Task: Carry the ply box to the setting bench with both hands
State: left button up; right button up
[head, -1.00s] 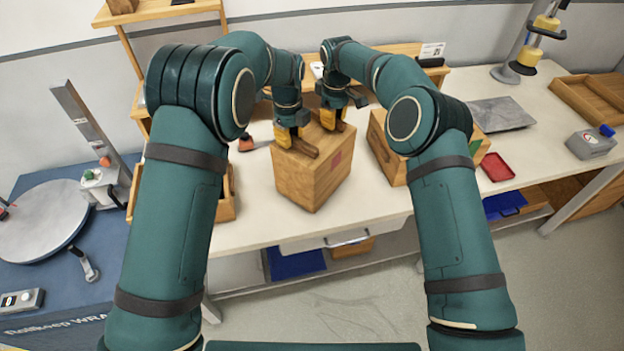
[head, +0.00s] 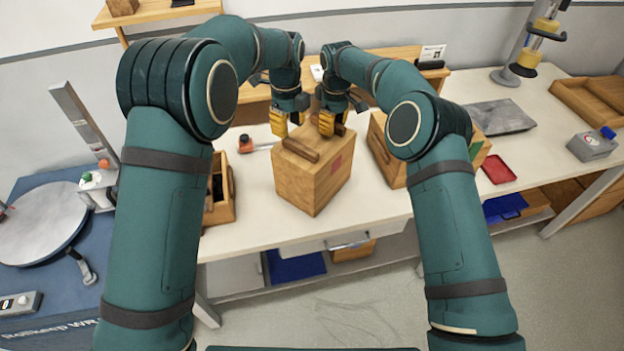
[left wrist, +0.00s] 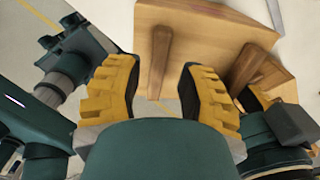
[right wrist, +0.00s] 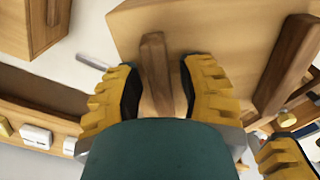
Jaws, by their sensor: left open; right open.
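The ply box (head: 309,183) stands on the cream worktop (head: 245,232), a reddish square on its side. On its lid are two wooden bar handles, the left handle (head: 301,150) and a right handle mostly hidden by my right gripper. My left gripper (head: 288,126) is open and empty, just behind the left handle. In the left wrist view that handle (left wrist: 160,60) points between its fingers. My right gripper (head: 328,122) is open at the right handle. In the right wrist view that handle (right wrist: 154,65) reaches between its fingers. I cannot tell which surface is the setting bench.
A second wooden box (head: 383,150) stands close to the right. An open wooden tray (head: 221,190) is to the left, with a red-ended tool (head: 247,144) behind. A red dish (head: 498,168) and grey slab (head: 498,115) lie further right. A blue bench (head: 60,270) is at left.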

jog(key=shift+r, duration=0.15)
pick_arm(q)
notch_tip(320, 180, up, 6)
jog(key=shift+r, duration=0.2)
pick_arm(e)
notch_tip(320, 180, up, 12)
dwell(0.3)
pick_arm(q)
jog(key=shift+s, duration=0.1)
pick_arm(e)
jog(key=shift+s+f, duration=0.1)
jog(key=shift+f, duration=0.15)
